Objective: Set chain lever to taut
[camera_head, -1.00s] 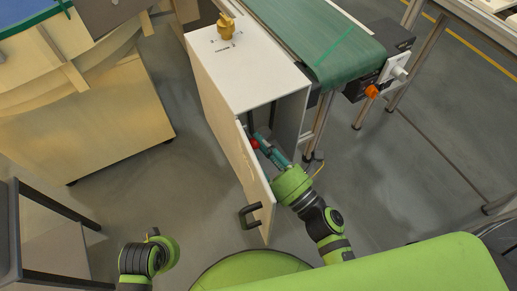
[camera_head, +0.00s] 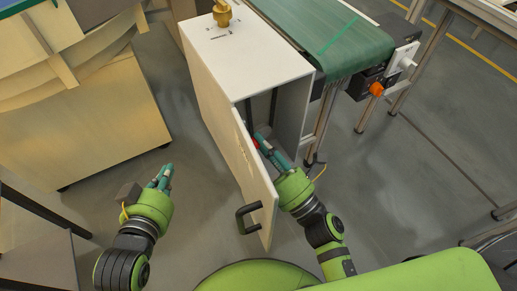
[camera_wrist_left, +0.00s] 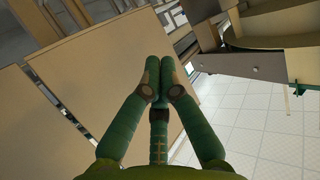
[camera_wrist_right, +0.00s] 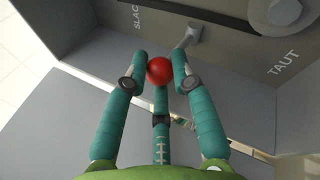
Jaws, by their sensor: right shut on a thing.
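The chain lever's red ball knob (camera_wrist_right: 160,70) sits between the fingertips of my right gripper (camera_wrist_right: 160,72) in the right wrist view. That gripper is shut on it inside the open cabinet. The word SLACK (camera_wrist_right: 136,15) shows at the upper left and TAUT (camera_wrist_right: 284,62) at the right; the knob is nearer the SLACK side. A grey arm (camera_wrist_right: 188,38) shows just beyond the knob. In the head view, the door partly hides my right gripper (camera_head: 262,143). My left gripper (camera_head: 164,175) is shut and empty, left of the cabinet, its fingertips together in its wrist view (camera_wrist_left: 157,78).
The white cabinet (camera_head: 245,65) has its door (camera_head: 250,185) swung open, with a black handle (camera_head: 246,216). A brass-coloured knob (camera_head: 222,14) stands on top. A green conveyor (camera_head: 345,45) runs along the right. A wooden unit (camera_head: 95,125) stands at the left, with bare floor between.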

